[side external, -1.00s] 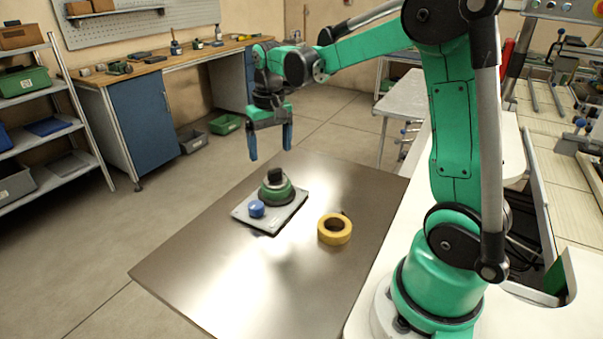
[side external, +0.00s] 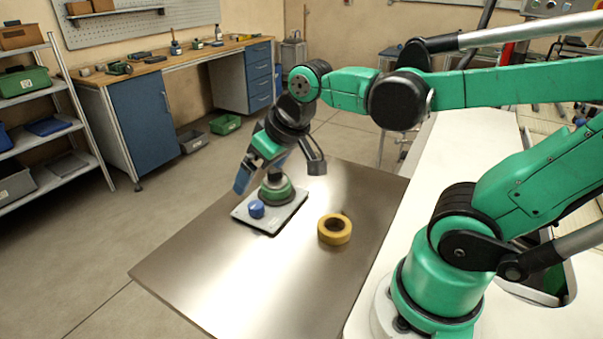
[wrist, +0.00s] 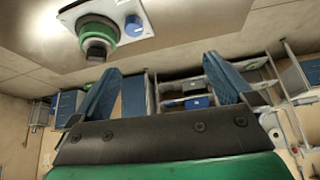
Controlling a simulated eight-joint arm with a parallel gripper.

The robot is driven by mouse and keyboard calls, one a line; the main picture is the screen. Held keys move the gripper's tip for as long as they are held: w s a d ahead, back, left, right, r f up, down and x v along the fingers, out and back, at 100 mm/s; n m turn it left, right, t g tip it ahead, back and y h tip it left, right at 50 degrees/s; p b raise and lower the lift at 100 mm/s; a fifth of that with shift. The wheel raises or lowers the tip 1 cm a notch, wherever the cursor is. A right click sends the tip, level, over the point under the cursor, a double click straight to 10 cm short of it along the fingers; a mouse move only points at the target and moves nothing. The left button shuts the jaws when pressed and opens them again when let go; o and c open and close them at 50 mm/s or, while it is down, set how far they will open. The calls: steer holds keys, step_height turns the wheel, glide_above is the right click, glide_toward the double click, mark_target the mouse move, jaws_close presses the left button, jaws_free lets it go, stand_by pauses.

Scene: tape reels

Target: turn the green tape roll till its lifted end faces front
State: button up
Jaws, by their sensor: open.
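The green tape roll (side external: 277,193) sits around a dark post with a black top (side external: 275,174) on a light grey plate (side external: 288,215). It also shows in the wrist view (wrist: 110,35), near the top edge. I cannot make out its lifted end. My gripper (side external: 258,178) is tilted just behind and above the roll, its blue fingers spread with nothing between them. In the wrist view the open fingers (wrist: 162,66) point up the picture, with the roll beyond them and left of centre.
A blue knob (side external: 257,209) stands on the plate beside the roll. A yellow tape roll (side external: 335,229) lies on the brown tabletop (side external: 225,275) to the right of the plate. The front of the tabletop is clear. Shelves (side external: 45,130) and a workbench (side external: 140,120) stand beyond it.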

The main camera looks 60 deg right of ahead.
steer(key=w+d+m+g, duration=0.2)
steer(key=w+d+g, duration=0.15)
steer(key=d, duration=0.25)
steer(key=m+g, duration=0.2)
steer(key=m, duration=0.1)
glide_above(275, 173)
steer(key=f, duration=0.4)
steer(key=shift+w, duration=0.2)
steer(key=shift+w+d+f+g, duration=0.1)
steer(key=shift+d+f+g, duration=0.2)
steer(key=shift+f, duration=2.85)
steer(key=shift+c, duration=0.2)
